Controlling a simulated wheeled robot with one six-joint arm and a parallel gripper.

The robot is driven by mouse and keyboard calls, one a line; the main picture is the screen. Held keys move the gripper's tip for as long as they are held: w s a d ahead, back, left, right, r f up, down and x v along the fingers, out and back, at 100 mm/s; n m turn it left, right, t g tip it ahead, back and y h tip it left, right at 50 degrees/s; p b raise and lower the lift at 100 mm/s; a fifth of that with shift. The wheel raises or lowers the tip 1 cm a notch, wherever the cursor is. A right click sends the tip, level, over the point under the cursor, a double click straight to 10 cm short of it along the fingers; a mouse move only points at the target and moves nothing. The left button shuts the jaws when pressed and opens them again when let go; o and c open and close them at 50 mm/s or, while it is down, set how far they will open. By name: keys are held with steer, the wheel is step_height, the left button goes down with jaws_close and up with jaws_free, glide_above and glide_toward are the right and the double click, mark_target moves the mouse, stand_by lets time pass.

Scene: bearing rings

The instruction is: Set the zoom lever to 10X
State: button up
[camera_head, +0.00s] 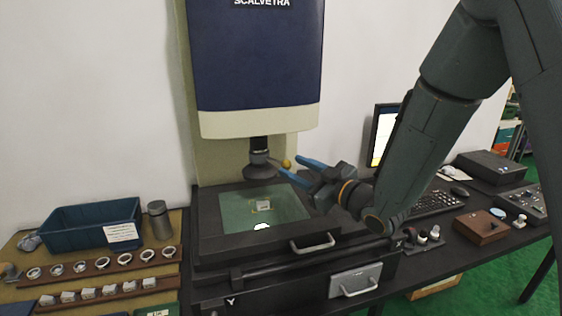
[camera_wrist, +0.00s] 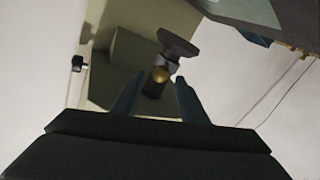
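The zoom lever shows as a small brass ball knob (camera_head: 287,163) beside the dark lens (camera_head: 259,170) under the machine's head. My gripper (camera_head: 283,160) is open, with its blue fingers pointing left at the lens and the knob between or close to their tips. In the wrist view the knob (camera_wrist: 160,74) appears just beyond the gap between the fingertips of my gripper (camera_wrist: 157,80), in front of the lens (camera_wrist: 178,44). I cannot tell whether a finger touches it. The lever's arm and any zoom marks, including 10X, cannot be made out.
The machine's blue and cream head (camera_head: 255,60) hangs above, and its stage (camera_head: 215,215) with a glass plate lies below. A blue bin (camera_head: 75,232) and ring racks stand at left. A monitor (camera_head: 383,135), keyboard (camera_head: 435,203) and wooden block (camera_head: 482,228) are at right.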

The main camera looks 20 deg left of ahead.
mark_target(284, 163)
steer(key=shift+p+x, duration=1.45)
steer(key=shift+x, duration=2.5)
steer(key=shift+s, duration=0.1)
